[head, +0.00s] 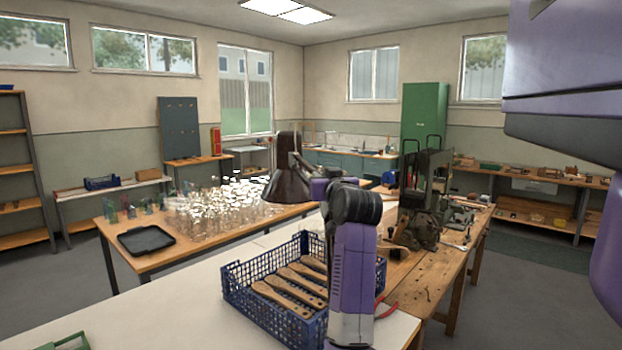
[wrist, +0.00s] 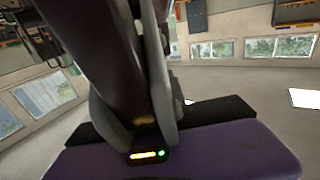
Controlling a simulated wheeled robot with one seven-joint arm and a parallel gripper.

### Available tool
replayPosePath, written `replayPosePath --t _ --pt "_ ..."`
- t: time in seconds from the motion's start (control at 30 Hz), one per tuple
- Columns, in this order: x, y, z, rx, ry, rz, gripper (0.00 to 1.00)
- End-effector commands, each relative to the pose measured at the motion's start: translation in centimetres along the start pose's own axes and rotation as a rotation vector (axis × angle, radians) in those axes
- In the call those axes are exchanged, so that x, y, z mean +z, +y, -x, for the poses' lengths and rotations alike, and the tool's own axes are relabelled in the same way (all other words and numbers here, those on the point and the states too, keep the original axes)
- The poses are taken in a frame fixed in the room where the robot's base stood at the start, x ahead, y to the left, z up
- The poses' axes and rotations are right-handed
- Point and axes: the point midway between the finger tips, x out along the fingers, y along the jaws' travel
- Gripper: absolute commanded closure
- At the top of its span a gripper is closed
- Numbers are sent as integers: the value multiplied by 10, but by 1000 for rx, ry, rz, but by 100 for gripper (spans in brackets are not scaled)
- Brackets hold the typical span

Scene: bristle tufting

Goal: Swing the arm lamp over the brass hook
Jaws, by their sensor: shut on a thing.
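The arm lamp's dark brown shade (head: 287,184) hangs in the middle of the head view, its wide mouth facing down, above the blue crate and the table edges. My gripper (head: 304,170) is at the right side of the shade, partly hidden by my own purple arm. In the wrist view my gripper (wrist: 145,90) is shut on the dark lamp (wrist: 90,40), which fills much of the upper left. The lamp's own arm is mostly hidden behind mine. I cannot make out the brass hook in either view.
A blue crate (head: 262,315) with several wooden brush handles stands on the white table (head: 180,320) below my arm. A green machine (head: 424,200) stands on the wooden bench (head: 410,290) to the right.

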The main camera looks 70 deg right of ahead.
Motion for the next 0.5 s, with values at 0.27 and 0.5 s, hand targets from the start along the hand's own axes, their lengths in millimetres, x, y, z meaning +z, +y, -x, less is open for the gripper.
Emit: replayPosePath --t 0.27,0.5 --pt "-1 46 6 261 3 0 100" --pt "0 84 21 487 4 -2 100"
